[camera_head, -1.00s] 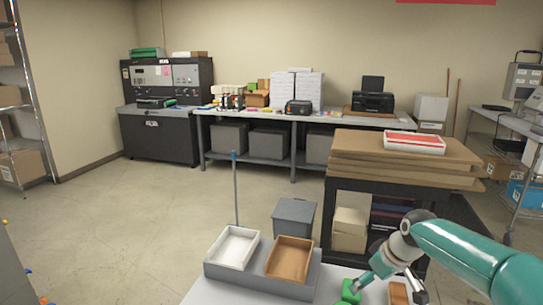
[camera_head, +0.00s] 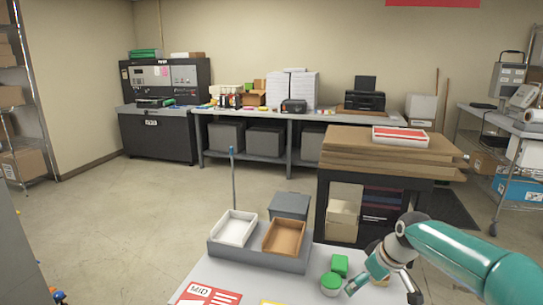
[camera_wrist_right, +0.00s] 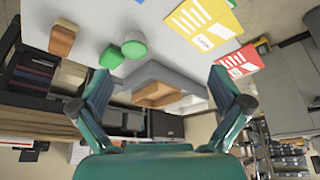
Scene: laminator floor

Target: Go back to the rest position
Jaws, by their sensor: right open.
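My right gripper (camera_head: 383,293) comes in from the right, open and empty, at the front right of the light table. In the right wrist view its two fingers (camera_wrist_right: 160,76) are spread wide with nothing between them. A green block (camera_head: 340,265) and a round green-topped container (camera_head: 331,284) stand on the table just left of the gripper. They also show in the wrist view as the block (camera_wrist_right: 111,56) and the container (camera_wrist_right: 134,45). A brown block (camera_wrist_right: 63,38) stands near them; the gripper mostly hides it in the head view. My left gripper is not in view.
A grey tray (camera_head: 250,261) holds a white bin (camera_head: 235,229) and a brown bin (camera_head: 284,237). A red card (camera_head: 208,295) lies at the table's front. A dark cart with cardboard sheets (camera_head: 390,150) stands behind the gripper. The floor to the left is open.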

